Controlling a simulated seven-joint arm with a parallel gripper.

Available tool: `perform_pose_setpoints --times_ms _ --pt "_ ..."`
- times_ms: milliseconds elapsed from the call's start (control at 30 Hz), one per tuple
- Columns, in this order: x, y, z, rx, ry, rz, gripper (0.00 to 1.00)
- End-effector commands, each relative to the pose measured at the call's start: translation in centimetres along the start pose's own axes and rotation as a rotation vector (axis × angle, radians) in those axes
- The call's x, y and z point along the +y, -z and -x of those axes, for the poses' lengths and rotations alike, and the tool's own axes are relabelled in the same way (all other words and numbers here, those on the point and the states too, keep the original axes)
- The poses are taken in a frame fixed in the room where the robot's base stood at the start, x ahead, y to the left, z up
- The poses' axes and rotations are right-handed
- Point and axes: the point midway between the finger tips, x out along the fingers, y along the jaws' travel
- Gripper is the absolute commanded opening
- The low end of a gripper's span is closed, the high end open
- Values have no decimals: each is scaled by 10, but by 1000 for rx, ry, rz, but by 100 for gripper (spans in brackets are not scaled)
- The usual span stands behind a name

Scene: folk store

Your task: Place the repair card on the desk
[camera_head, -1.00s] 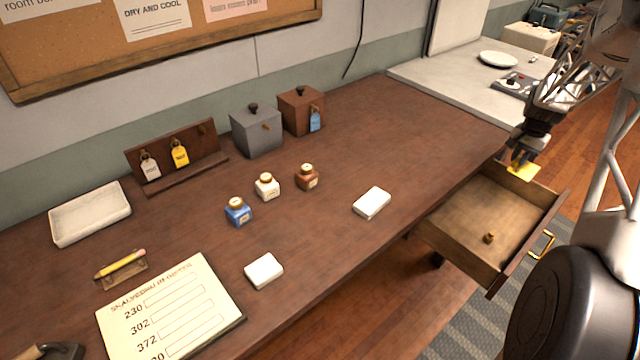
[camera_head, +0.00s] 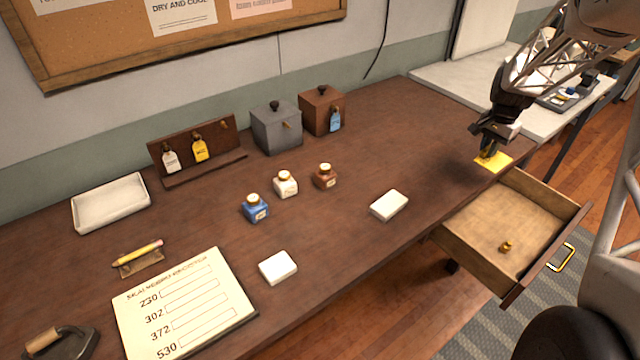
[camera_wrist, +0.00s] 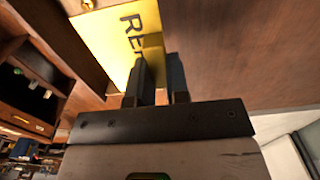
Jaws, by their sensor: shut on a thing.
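The yellow repair card (camera_head: 493,162) is at the right end of the dark wooden desk (camera_head: 420,125), near its front edge and above the drawer. My gripper (camera_head: 487,153) is shut on the card and points down at it. In the wrist view the card (camera_wrist: 118,40) shows large dark letters beginning "RE", and the fingers (camera_wrist: 158,85) close on its edge. The card looks flat and very near the desk top. I cannot tell whether it touches the surface.
An open drawer (camera_head: 505,225) with a small brass knob inside juts out below the desk. White blocks (camera_head: 389,205), ink bottles (camera_head: 285,184), two lidded boxes (camera_head: 277,128) and a number sheet (camera_head: 185,305) stand farther left. The desk between the boxes and my gripper is clear.

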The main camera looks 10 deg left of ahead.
Motion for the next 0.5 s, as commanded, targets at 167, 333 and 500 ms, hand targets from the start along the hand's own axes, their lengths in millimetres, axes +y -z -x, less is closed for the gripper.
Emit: perform_pose_setpoints --times_ms 167,333,500 --pt "-26 -47 0 1 0 4 0" --pt "-44 -86 -1 0 0 4 0" --pt "-54 -113 -2 0 0 2 0"
